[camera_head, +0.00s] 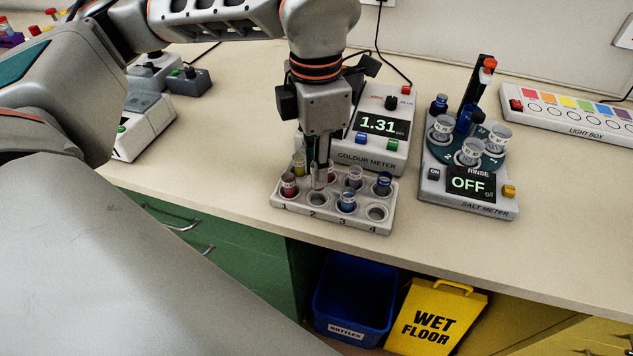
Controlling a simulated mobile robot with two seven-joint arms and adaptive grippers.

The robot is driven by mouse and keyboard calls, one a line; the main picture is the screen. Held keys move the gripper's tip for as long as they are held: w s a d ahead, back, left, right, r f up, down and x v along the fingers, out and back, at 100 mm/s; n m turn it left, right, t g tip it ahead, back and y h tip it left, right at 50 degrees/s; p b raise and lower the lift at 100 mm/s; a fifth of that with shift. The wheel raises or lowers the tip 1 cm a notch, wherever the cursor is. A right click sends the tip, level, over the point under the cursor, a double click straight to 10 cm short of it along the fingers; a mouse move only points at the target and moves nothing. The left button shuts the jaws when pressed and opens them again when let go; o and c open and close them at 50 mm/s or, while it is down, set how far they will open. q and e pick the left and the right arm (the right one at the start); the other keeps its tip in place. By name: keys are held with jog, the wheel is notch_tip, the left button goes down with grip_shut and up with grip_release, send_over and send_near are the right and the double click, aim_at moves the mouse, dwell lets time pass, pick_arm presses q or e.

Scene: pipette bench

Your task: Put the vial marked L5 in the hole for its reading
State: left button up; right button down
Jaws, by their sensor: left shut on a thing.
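My left gripper (320,178) points down over the white rack (291,208), with its fingertips low among the vials. It is shut on a small vial, mostly hidden by the fingers; I cannot read its mark. The rack has two rows of holes, the front row numbered 1 to 4. Front hole 4 (377,213) is empty. No L5 mark is legible.
The colour meter (372,160) behind the rack reads 1.31. The salt meter (485,206) to the right shows OFF and RINSE, with several cups on its turntable. A light box (570,117) lies far right. Below the bench edge are a blue bin (352,300) and a yellow sign (433,320).

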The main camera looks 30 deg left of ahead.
pick_arm(q)
jog(key=shift+f, duration=2.15)
jog(key=shift+f+b, duration=0.3)
jog(key=shift+b, duration=0.05)
jog(key=o, duration=0.9)
jog(key=shift+r, duration=0.1)
